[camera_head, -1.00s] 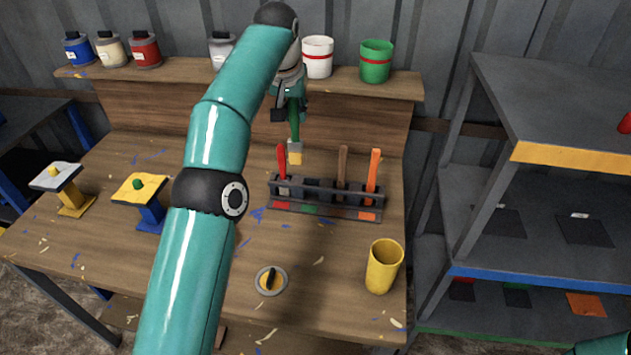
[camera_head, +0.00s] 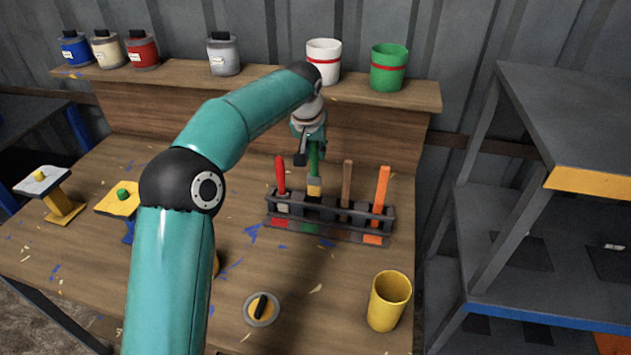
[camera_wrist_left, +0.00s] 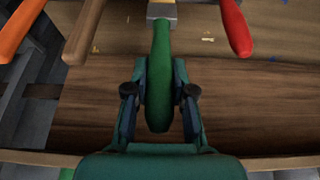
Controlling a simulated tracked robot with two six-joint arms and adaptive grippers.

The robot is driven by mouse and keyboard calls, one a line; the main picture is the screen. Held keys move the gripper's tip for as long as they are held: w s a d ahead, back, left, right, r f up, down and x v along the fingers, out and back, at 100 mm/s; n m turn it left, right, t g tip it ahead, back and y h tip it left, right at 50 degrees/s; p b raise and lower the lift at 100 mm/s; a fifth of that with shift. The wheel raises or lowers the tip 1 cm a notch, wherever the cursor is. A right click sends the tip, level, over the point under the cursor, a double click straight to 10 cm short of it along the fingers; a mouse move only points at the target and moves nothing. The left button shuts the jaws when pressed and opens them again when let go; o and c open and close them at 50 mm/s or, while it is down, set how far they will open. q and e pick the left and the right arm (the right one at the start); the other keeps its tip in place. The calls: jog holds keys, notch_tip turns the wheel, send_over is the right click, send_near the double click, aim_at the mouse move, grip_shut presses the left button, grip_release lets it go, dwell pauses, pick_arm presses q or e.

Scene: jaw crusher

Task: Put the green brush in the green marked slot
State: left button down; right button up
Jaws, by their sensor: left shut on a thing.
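My left gripper (camera_head: 310,150) is shut on the green brush (camera_head: 314,163) by its handle. The brush hangs nearly upright, bristle end down, at the top of the dark rack (camera_head: 266,207). I cannot tell whether its tip is inside a slot or just above or behind it. The green mark (camera_head: 306,228) is on the rack's front strip, slightly left of below the brush. In the left wrist view the green handle (camera_wrist_left: 160,80) runs between the two fingers (camera_wrist_left: 160,95), with the ferrule (camera_wrist_left: 161,10) at the top edge. My right gripper is out of view.
A red brush (camera_head: 280,175) stands left of the green one; a brown-handled tool (camera_head: 347,180) and an orange brush (camera_head: 381,190) stand to its right. A yellow cup (camera_head: 388,302) and a round dial (camera_head: 261,308) are in front. Paint cans line the shelf (camera_head: 265,82) behind.

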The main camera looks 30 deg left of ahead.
aim_at(312, 170)
pick_arm(q)
jog(key=shift+s+f, duration=0.15)
jog(key=shift+f, duration=3.6)
jog(key=c, duration=1)
grip_release()
jog(key=shift+f, duration=0.1)
jog(key=b+v, duration=0.1)
jog(key=v, duration=1.1)
jog(key=shift+a, duration=0.1)
